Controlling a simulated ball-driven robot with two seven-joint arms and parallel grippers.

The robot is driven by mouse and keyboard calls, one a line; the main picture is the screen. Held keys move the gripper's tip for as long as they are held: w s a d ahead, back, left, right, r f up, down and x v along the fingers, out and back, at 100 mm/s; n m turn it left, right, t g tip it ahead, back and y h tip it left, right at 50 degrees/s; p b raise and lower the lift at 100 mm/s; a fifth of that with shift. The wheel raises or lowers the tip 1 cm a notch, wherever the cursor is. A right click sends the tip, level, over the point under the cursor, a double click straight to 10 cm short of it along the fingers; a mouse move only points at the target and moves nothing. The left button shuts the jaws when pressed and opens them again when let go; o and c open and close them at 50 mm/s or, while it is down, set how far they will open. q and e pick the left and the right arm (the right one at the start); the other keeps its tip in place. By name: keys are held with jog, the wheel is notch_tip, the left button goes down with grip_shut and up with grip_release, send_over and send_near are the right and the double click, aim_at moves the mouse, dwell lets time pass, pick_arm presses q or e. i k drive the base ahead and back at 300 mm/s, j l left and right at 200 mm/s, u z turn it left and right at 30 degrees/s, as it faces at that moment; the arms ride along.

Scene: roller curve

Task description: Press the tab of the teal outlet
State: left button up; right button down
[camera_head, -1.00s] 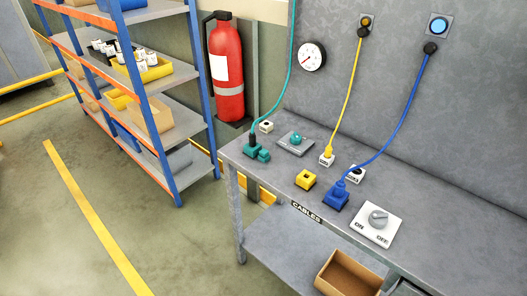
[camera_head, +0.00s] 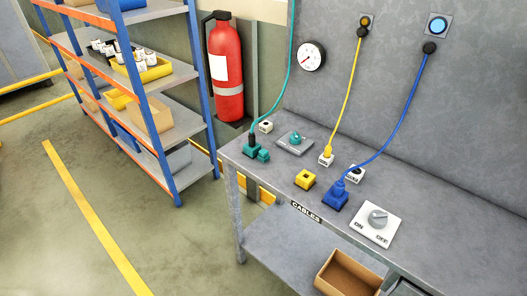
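The teal outlet (camera_head: 250,151) sits near the left end of the grey workbench. A smaller teal block, which looks like its tab (camera_head: 264,155), sticks out at its right side. A dark plug (camera_head: 252,139) with a teal cable (camera_head: 283,90) stands in the outlet, and the cable runs up along the left edge of the back panel. Neither of my grippers shows in the view.
On the workbench (camera_head: 290,168) stand a teal-knobbed plate (camera_head: 295,139), an empty-looking yellow outlet (camera_head: 305,179), a blue outlet (camera_head: 335,198) with a blue cable plugged in, and an ON/OFF switch (camera_head: 376,223). A fire extinguisher (camera_head: 226,70) and shelf (camera_head: 180,140) stand left.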

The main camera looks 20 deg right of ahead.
aim_at(262, 153)
jog(key=i+j+z, duration=0.75)
